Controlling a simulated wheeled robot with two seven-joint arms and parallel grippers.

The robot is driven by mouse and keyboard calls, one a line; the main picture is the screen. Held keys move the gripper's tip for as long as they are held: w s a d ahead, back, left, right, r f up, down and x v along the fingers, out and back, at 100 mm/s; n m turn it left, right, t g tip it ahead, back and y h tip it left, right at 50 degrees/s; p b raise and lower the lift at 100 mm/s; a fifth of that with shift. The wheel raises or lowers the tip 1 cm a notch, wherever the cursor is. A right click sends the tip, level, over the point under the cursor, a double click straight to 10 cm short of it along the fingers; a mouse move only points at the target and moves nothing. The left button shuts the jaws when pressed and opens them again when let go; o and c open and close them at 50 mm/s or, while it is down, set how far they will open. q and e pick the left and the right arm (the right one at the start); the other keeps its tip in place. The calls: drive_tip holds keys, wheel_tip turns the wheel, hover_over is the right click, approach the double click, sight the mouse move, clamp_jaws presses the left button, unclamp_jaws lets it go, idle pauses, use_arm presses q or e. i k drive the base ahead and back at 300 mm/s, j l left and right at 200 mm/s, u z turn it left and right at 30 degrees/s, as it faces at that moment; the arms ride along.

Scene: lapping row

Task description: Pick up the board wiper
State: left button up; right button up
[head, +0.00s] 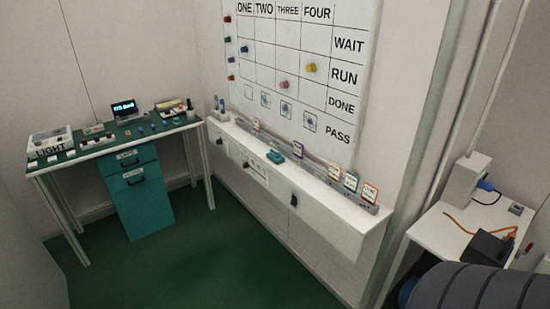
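A small teal block (275,156), which looks like the board wiper, lies on the white ledge (318,197) below the whiteboard (298,62). It is small in view, so its finer shape is hard to tell. Neither of my grippers is in view, and nothing is seen touching the teal block.
Several small framed cards, one an orange-edged card (369,194), stand along the ledge. A green desk (105,148) with drawers and instruments is at the left. A white table (440,232) with a box and orange cable is at the right. Green floor (205,262) lies clear between.

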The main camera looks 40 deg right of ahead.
sight(275, 156)
drive_tip(key=z, duration=1.65)
